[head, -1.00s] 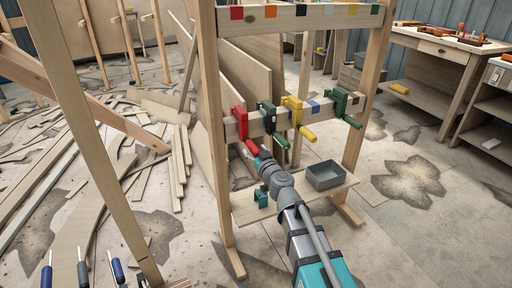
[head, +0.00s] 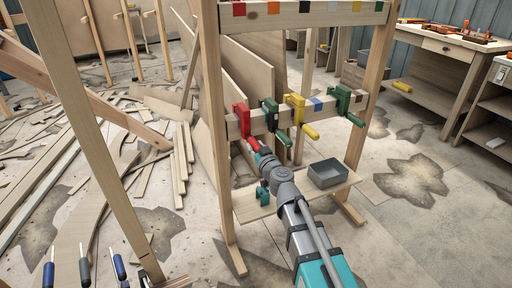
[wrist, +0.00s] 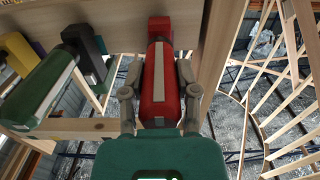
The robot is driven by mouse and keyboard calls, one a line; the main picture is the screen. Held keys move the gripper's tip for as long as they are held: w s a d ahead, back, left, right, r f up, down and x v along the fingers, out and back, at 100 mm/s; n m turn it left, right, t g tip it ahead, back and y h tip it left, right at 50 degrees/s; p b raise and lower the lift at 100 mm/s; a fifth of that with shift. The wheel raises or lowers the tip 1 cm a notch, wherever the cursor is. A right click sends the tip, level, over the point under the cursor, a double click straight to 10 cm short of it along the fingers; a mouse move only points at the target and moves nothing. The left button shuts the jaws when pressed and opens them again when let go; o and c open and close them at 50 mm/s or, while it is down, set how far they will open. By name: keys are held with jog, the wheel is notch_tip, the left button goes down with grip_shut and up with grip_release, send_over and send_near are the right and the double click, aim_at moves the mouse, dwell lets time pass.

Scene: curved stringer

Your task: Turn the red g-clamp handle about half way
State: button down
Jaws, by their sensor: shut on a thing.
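The red g-clamp (head: 241,121) sits at the left end of the rail on the wooden frame. Its red handle (head: 254,145) points down toward my gripper. In the wrist view the red handle (wrist: 161,82), with a pale stripe along it, lies between the two grey fingers of my gripper (wrist: 159,95). The fingers are closed in on both sides of it. In the head view my gripper (head: 262,155) is at the handle's lower end, and the fingertips are too small to make out.
A green-and-black clamp (head: 271,116), a yellow clamp (head: 299,112) and a green clamp (head: 344,102) hang to the right on the same rail. A grey bin (head: 328,174) stands on the shelf below. Wood scraps cover the floor at left.

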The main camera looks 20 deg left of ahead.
jog(key=shift+m, duration=0.4)
jog(key=m, duration=1.6)
jog(key=shift+s+m, duration=0.1)
jog(key=shift+m, duration=0.3)
dwell(0.4)
jog(key=shift+c, duration=1.8)
grip_release()
